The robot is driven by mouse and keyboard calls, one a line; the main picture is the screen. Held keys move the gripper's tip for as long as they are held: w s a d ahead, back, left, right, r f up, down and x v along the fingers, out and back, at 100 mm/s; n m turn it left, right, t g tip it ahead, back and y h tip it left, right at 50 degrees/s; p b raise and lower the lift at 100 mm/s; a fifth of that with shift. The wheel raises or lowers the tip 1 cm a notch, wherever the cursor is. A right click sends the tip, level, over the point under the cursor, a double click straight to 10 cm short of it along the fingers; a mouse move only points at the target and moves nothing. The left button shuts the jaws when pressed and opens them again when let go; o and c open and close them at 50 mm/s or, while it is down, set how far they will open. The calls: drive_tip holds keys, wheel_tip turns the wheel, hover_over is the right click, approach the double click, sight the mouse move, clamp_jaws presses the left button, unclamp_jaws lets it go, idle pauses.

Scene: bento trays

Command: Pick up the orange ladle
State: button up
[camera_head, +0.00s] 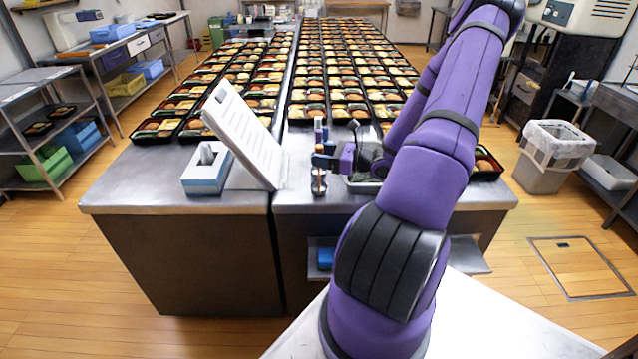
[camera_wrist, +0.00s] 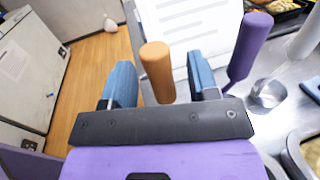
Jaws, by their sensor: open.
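The orange ladle (camera_wrist: 157,72) shows in the wrist view as an upright, rounded orange handle. It stands between the two blue fingers of my gripper (camera_wrist: 164,85), with a gap visible on each side. Its lower part is hidden behind the dark gripper body. My gripper is open. In the head view my gripper (camera_head: 322,160) is low over the front edge of the metal counter, and a small orange-brown part shows just below it.
In the wrist view a purple-handled ladle (camera_wrist: 249,48) stands close to the right finger. A white sheet stand (camera_head: 243,135) leans left of my gripper, beside a tissue box (camera_head: 207,170). Rows of filled bento trays cover the counter (camera_head: 130,180) behind.

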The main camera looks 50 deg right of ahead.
drive_tip(key=x, duration=0.2)
drive_tip(key=shift+w+a, duration=0.15)
drive_tip(key=shift+w, duration=0.15)
clamp_jaws()
drive_tip(key=shift+r, duration=0.15)
